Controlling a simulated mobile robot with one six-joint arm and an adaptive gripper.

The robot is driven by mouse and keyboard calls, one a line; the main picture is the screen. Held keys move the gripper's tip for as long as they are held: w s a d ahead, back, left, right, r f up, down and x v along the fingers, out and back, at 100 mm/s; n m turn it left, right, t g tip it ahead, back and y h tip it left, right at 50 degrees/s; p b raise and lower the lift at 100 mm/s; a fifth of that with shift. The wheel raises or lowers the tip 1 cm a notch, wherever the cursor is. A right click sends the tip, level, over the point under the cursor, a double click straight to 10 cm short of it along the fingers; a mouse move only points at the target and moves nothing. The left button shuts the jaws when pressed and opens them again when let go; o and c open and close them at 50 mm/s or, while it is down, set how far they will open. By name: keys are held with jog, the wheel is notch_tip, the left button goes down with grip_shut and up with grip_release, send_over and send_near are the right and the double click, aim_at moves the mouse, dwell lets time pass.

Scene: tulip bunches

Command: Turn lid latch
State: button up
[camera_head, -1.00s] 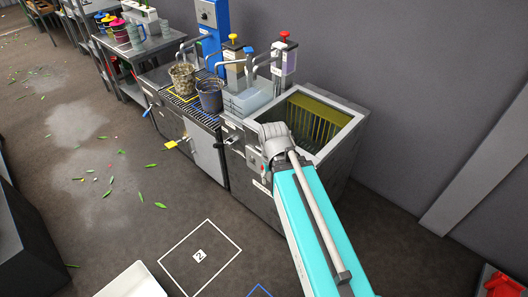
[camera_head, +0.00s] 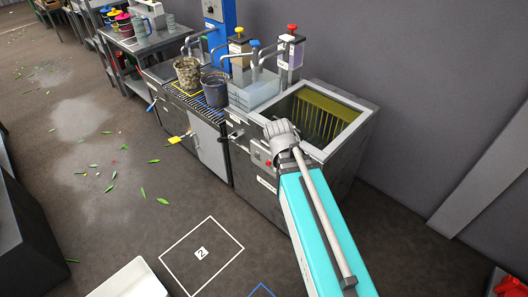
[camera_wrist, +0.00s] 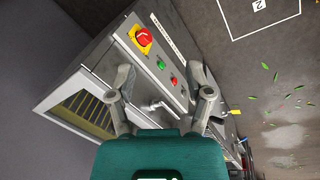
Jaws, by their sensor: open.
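In the wrist view my gripper (camera_wrist: 160,72) is open, with its two grey fingers apart and nothing between their tips. A small silver lever (camera_wrist: 156,105), which looks like the latch, sticks out of the steel machine's front edge. It shows between the fingers, apart from them as far as I can tell. Its turn angle is hard to read. The open steel machine (camera_head: 350,163) with a yellow slotted inside (camera_head: 322,113) stands beyond my arm in the head view.
The machine's panel has a red knob on yellow (camera_wrist: 143,38), a green button (camera_wrist: 161,64) and a red button (camera_wrist: 174,80). Two buckets (camera_head: 187,72) (camera_head: 214,88) stand on the grated bench. A yellow handle (camera_head: 175,140) juts from the cabinet.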

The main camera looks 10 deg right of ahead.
jog(key=w+f+n+t+h+b, duration=0.1)
jog(key=w+f+h+b, duration=0.35)
jog(key=f+b, duration=0.3)
jog(key=n+t+h+b, duration=0.6)
jog(key=t+h+b, duration=0.25)
jog(key=b, duration=1.45)
send_near(266, 146)
jog(key=s+v, duration=0.1)
jog(key=v, duration=0.2)
jog(key=shift+w+d+t+y, duration=0.15)
jog(key=shift+w+t+y, duration=0.05)
jog(key=shift+t+y, duration=0.15)
jog(key=x, duration=1.3)
jog(key=shift+w+d, duration=0.2)
jog(key=shift+d, duration=0.15)
